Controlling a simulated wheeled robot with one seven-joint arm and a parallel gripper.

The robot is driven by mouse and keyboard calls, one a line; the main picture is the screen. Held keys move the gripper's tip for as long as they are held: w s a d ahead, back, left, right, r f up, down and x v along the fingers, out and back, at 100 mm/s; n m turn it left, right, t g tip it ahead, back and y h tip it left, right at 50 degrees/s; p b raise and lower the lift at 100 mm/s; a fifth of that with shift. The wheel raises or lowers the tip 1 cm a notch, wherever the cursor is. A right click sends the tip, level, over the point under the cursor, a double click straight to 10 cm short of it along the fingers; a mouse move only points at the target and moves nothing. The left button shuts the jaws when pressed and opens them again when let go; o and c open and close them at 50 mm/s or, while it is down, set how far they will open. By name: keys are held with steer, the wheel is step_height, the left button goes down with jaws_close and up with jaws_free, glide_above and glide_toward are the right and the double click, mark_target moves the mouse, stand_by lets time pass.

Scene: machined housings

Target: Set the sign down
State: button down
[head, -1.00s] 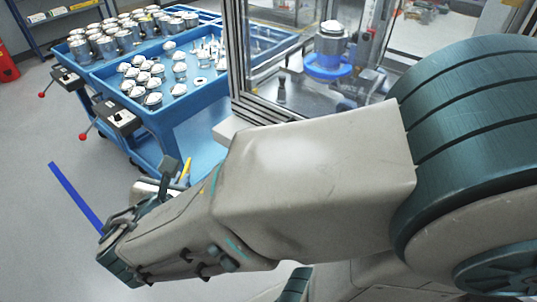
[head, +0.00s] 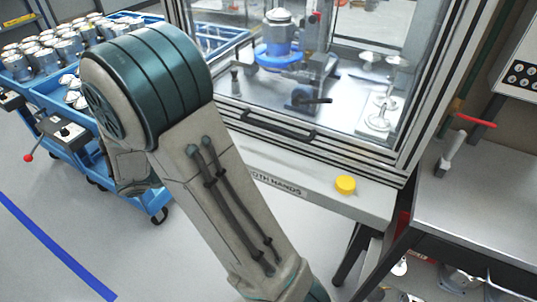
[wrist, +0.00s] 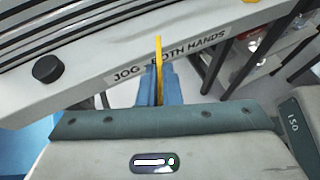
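A thin yellow piece, seen edge-on in the wrist view, appears to be the sign (wrist: 158,58). It stands up between the blue fingers of my gripper (wrist: 160,88), which are close together on it. Its face cannot be seen from this angle. In the wrist view the gripper is in front of the ledge with the "JOG - BOTH HANDS" label (wrist: 168,58).
A glazed machine enclosure (head: 290,120) has a front ledge (head: 375,208) with a yellow button (head: 345,184). A steel bench (head: 485,215) stands at right. A blue cart (head: 85,135) of parts is at left. Floor with blue tape (head: 55,245) is clear.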

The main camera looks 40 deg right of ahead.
steer(key=d+p, duration=0.1)
steer(key=d, duration=1.6)
steer(key=shift+s+d, duration=0.1)
steer(key=shift+d+f+p, duration=0.1)
steer(key=shift+d+p, duration=0.2)
steer(key=shift+p, duration=0.05)
steer(key=shift+a+f, duration=0.1)
steer(key=shift+f, duration=0.1)
steer(key=shift+f, duration=0.15)
steer(key=c, duration=1.6)
jaws_free()
